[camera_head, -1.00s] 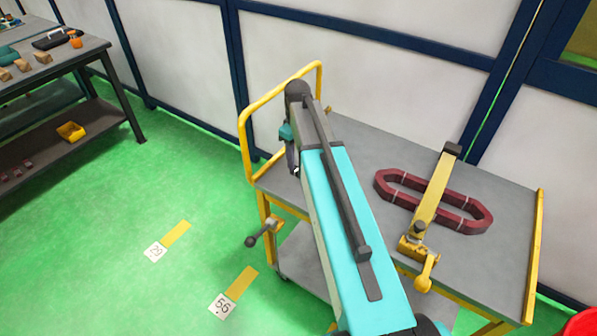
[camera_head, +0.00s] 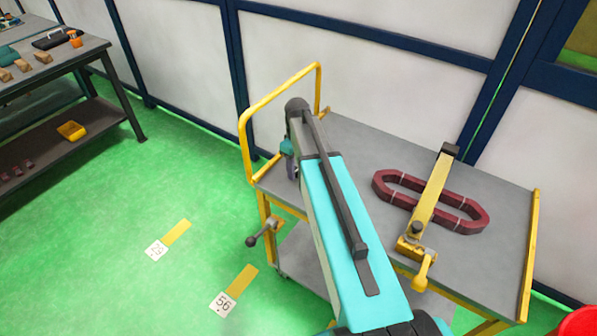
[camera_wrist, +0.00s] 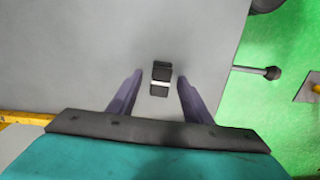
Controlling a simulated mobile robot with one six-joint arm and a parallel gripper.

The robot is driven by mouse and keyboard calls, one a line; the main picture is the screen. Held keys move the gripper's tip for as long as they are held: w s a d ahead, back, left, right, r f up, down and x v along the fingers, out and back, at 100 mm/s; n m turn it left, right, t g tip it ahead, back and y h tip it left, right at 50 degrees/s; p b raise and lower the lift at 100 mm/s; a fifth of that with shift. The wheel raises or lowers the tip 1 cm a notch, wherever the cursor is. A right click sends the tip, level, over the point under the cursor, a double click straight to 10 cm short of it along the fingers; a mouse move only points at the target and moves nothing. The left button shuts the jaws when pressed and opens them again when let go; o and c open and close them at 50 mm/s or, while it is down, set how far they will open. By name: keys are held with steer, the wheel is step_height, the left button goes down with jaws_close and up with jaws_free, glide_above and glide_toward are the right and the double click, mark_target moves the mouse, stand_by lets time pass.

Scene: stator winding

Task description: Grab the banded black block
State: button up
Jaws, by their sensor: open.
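The banded black block (camera_wrist: 161,72) is a small dark block with a white band across it. In the wrist view it lies on the grey top of the cart (camera_wrist: 70,60). My gripper (camera_wrist: 158,74) is open, with one finger on each side of the block and a gap on both sides. Nothing is held. I cannot tell how high the fingertips are above the cart top. In the head view my arm hides the block, and my gripper is mostly hidden at the cart's left end.
A dark red coil (camera_head: 386,188) lies on the cart, with a yellow clamp bar (camera_head: 434,190) across it. A yellow handle rail (camera_head: 282,88) rises at the cart's left end. A crank handle (camera_head: 262,236) sticks out at the side. A workbench (camera_head: 75,68) stands far left.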

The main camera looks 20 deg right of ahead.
mark_target(297, 170)
stand_by(0.4)
steer(key=c, duration=1.1)
steer(key=shift+r, duration=0.15)
steer(key=shift+c, duration=0.2)
steer(key=shift+r+b, duration=0.8)
steer(key=shift+r, duration=0.85)
steer(key=s+a+b, duration=0.1)
steer(key=s, duration=0.3)
steer(key=s+a+b, duration=0.1)
steer(key=s, duration=0.3)
steer(key=s+a+r+b, duration=0.1)
steer(key=s+a, duration=0.1)
steer(key=s, duration=0.2)
steer(key=shift+s+a, duration=0.1)
steer(key=shift+s, duration=0.15)
steer(key=shift+s+a+f+b, duration=0.1)
steer(key=shift+s+b, duration=0.05)
steer(key=shift+b, duration=0.25)
steer(key=shift+s+b, duration=0.1)
steer(key=shift+b, duration=0.65)
steer(key=shift+s+b, duration=0.1)
steer(key=shift+b, duration=0.3)
